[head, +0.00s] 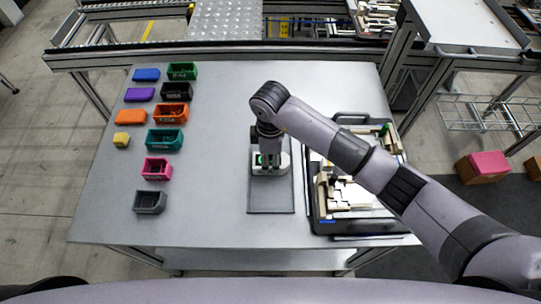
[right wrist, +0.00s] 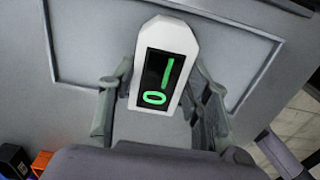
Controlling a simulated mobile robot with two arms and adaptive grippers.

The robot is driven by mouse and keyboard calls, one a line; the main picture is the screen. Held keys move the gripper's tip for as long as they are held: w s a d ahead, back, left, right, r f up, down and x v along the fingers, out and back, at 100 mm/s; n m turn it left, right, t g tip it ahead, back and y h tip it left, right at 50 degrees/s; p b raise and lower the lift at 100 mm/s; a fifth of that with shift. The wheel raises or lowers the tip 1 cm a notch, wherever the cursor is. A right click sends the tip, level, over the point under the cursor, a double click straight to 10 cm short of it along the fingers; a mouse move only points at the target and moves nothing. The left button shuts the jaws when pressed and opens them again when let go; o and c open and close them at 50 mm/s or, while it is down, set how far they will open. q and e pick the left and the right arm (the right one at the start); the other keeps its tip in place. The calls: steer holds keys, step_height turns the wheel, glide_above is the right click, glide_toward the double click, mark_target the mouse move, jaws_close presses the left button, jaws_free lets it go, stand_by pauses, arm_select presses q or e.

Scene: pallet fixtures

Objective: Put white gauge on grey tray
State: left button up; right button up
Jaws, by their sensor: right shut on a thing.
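The white gauge (head: 284,161) has a dark face with green marks, seen clearly in the right wrist view (right wrist: 165,68). My right gripper (head: 268,162) is shut on the gauge; its fingers (right wrist: 160,102) are on both sides of it in the wrist view. The grey tray (head: 271,199) is a flat, shallow rectangle on the table. The gauge is over the far part of the tray; I cannot tell whether it touches the tray. The tray's surface also shows behind the gauge in the wrist view (right wrist: 92,35). My left gripper is not in view.
A black case (head: 313,222) with pale parts in it stands right of the tray, under my right arm. Several coloured bins, such as a pink one (head: 157,168) and a dark grey one (head: 150,202), stand at the left. The table (head: 215,150) between bins and tray is clear.

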mark_target(270, 160)
steer(key=shift+f, duration=0.15)
steer(key=o, duration=1.4)
steer(key=shift+r, duration=0.45)
step_height(270, 160, up, 12)
steer(key=shift+f+b, duration=0.25)
steer(key=shift+b, duration=0.9)
